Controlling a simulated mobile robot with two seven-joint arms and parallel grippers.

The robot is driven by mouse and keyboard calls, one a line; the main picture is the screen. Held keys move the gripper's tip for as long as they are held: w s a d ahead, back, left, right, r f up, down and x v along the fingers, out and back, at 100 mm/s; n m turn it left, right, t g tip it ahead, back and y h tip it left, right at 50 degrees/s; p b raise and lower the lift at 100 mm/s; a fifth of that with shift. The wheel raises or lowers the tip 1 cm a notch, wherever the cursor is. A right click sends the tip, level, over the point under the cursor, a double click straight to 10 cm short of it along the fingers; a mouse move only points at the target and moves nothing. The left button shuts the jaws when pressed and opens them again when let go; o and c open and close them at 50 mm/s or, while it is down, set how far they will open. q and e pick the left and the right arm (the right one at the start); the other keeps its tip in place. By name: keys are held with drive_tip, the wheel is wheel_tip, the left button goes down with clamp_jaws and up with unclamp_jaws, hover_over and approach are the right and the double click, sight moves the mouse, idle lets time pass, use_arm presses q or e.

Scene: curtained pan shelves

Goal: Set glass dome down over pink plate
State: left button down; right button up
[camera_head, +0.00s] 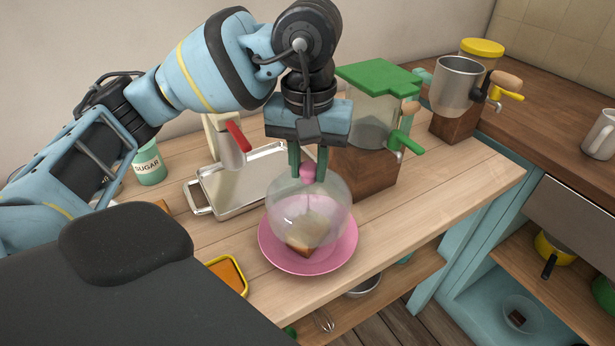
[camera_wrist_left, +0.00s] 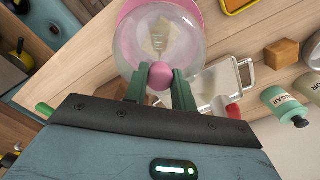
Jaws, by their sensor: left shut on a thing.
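The clear glass dome (camera_head: 335,205) has a pink knob on top. My left gripper (camera_head: 307,172) points down and is shut on this knob; the left wrist view shows the knob (camera_wrist_left: 160,75) between its two green fingers. The dome is upright over the pink plate (camera_head: 275,257). A piece of cake (camera_head: 300,245) shows through the glass, on the plate. I cannot tell whether the dome's lower edge touches the plate. The dome also shows in the left wrist view (camera_wrist_left: 128,45). My right gripper is not in view.
A metal tray (camera_head: 215,190) lies behind the dome. A grinder with a green lid and wooden base (camera_head: 368,180) stands close behind it at the right. A yellow-rimmed dish (camera_head: 244,284) is at the front left. Bare wood counter (camera_head: 440,195) lies to the right.

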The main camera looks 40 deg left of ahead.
sight(308, 180)
use_arm(q)
wheel_tip(308, 180, down, 3)
drive_tip(key=shift+s+f, duration=0.1)
drive_tip(key=shift+f, duration=0.65)
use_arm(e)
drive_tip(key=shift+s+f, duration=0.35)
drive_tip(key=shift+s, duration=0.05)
use_arm(q)
drive_tip(key=c, duration=1.5)
unclamp_jaws()
drive_tip(key=o, duration=0.4)
drive_tip(key=shift+c, duration=0.2)
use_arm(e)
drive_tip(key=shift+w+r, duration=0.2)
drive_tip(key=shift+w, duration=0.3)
use_arm(q)
drive_tip(key=shift+r, duration=0.1)
